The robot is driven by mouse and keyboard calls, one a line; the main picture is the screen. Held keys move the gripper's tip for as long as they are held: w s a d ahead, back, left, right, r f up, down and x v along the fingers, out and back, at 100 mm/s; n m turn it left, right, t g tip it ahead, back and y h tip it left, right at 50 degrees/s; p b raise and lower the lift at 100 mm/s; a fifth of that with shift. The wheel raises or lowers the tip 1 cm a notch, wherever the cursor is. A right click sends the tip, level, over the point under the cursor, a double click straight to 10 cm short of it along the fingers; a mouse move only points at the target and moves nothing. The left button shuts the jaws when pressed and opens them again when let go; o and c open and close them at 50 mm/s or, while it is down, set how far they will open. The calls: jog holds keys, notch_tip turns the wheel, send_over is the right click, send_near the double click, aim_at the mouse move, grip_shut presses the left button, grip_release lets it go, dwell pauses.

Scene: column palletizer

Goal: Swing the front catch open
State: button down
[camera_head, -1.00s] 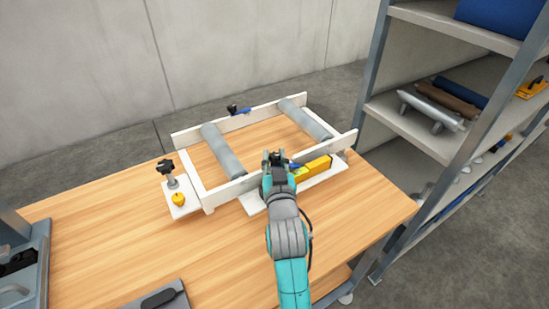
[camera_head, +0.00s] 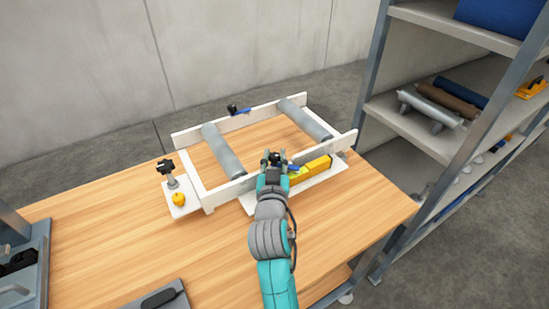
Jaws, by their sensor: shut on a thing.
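The white frame (camera_head: 195,178) with two grey rollers stands on the wooden table. The front catch (camera_head: 293,167), a small blue and dark part, is at the frame's near rail, partly hidden by my gripper. My gripper (camera_head: 275,158) is at that rail, shut on the front catch; its fingers are small here, and the exact contact is hard to see. A matching back catch (camera_head: 238,110), black with a blue lever, sits on the far rail.
A yellow block (camera_head: 317,166) lies on a white plate (camera_head: 325,180) right of my gripper. A black knob (camera_head: 166,167) and a yellow knob (camera_head: 178,199) stand at the frame's left. A shelf rack (camera_head: 425,125) rises at the right.

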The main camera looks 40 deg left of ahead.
jog(key=c, duration=0.9)
grip_release()
jog(key=shift+o, duration=0.2)
jog(key=v, duration=1.2)
